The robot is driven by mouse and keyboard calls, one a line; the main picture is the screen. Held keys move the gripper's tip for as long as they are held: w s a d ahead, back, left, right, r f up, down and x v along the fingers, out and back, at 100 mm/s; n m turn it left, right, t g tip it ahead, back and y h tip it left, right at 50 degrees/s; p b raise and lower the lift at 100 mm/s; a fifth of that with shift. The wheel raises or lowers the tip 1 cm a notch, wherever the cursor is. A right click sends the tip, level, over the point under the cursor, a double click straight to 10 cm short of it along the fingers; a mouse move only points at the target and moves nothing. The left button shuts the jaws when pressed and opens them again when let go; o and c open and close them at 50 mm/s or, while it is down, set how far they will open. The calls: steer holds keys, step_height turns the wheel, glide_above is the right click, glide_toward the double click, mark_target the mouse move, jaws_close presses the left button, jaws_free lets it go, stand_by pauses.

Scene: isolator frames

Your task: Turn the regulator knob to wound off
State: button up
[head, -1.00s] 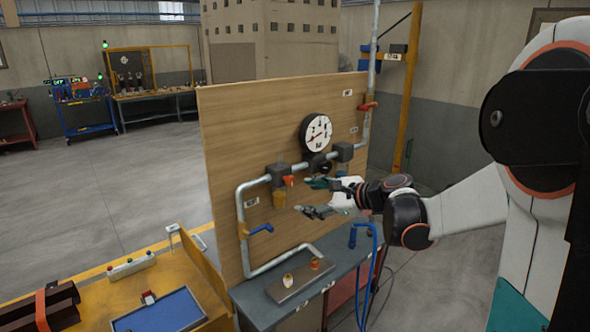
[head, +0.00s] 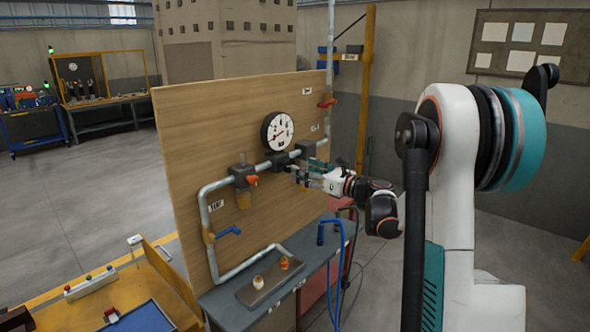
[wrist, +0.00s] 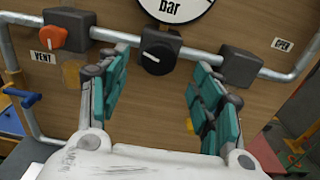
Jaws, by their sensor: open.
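The regulator knob (wrist: 157,58) is a black round knob with a white pointer mark toward its left side, on a dark block in the pipe below the gauge. In the head view its block (head: 279,159) shows under the gauge, with the knob too small to make out clearly. My gripper (wrist: 165,85) is open and empty. Its teal-padded fingers point at the panel, one on each side of the knob and slightly below it, with no contact visible. In the head view my gripper (head: 303,174) is close to the panel. The pressure gauge (head: 277,131) has a white dial.
An orange vent knob (wrist: 53,37) is left of the regulator, and an "OPEN" label (wrist: 283,44) is right. A red-handled valve (head: 327,103) and a blue lever (head: 229,231) sit on the pipes. A grey bench (head: 225,294) stands below the wooden panel (head: 185,135).

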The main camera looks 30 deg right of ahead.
mark_target(291, 165)
steer(key=x, duration=0.5)
steer(key=shift+b, duration=0.3)
steer(key=c, duration=1)
